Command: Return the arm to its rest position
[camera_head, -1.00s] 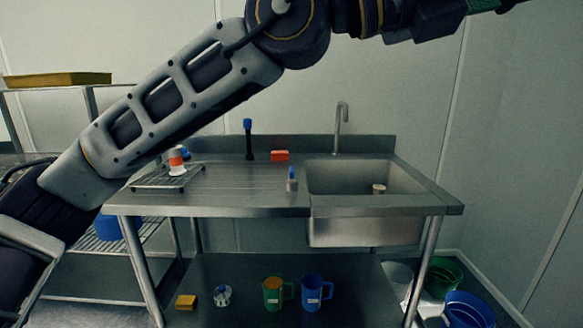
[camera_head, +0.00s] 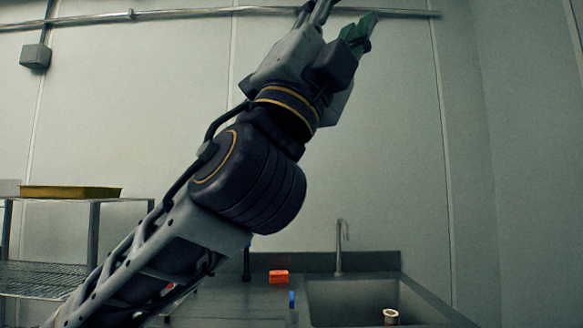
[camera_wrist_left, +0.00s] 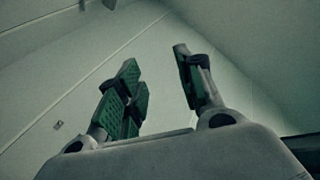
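My left arm (camera_head: 245,185) rises from the lower left of the head view and points up and to the right. Its gripper (camera_head: 345,24) is high in front of the wall, well above the sink bench and clear of it. In the left wrist view the green-padded fingers of the gripper (camera_wrist_left: 156,58) stand apart with nothing between them, and only bare wall and corner lie beyond. My right gripper is not in view.
Below are a steel sink (camera_head: 350,300) with a tap (camera_head: 339,245), an orange-red block (camera_head: 278,276) and a small pale cup-like object (camera_head: 390,316). A yellow tray (camera_head: 70,192) lies on a wire shelf at left. A pipe (camera_head: 200,12) runs along the wall.

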